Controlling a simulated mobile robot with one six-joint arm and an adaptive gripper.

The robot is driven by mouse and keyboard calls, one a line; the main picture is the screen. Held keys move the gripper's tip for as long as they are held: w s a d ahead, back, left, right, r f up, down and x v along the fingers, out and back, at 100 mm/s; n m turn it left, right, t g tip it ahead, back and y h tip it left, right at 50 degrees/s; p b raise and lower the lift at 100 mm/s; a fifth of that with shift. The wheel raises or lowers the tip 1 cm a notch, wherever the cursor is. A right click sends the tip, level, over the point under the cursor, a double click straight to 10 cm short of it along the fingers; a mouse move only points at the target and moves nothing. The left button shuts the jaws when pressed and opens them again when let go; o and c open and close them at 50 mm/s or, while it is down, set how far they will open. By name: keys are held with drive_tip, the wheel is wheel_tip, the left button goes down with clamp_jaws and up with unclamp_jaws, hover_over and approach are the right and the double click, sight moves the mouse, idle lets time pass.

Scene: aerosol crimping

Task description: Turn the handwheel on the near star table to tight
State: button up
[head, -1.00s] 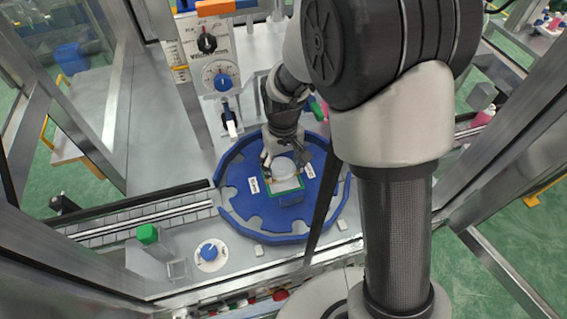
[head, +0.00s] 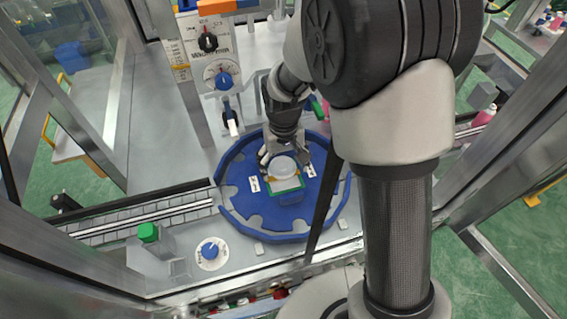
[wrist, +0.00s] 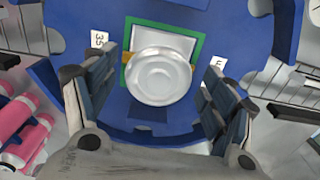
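The near star table (head: 240,215) is a blue round plate with a notched rim. On it sits a pale, shiny round disc, which I take to be the handwheel (head: 284,166), over a white plate with a green border. The handwheel also fills the middle of the wrist view (wrist: 158,78), between two small white labels, one reading 35. My gripper (head: 285,158) is over the handwheel. In the wrist view my gripper (wrist: 155,72) is open, with a dark finger at each side of the disc and visible gaps. The finger height against the disc is hard to judge.
A blue knob on a white dial (head: 210,252) and a green-capped post (head: 148,233) stand at the front left. A panel with dials (head: 212,55) rises behind the table. A conveyor (head: 140,218) runs in from the left. Metal frame posts surround the station.

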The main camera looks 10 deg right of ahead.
sight(283, 169)
idle(0.3)
wheel_tip(283, 169, up, 12)
idle(0.5)
drive_tip(key=shift+s, duration=0.1)
idle(0.6)
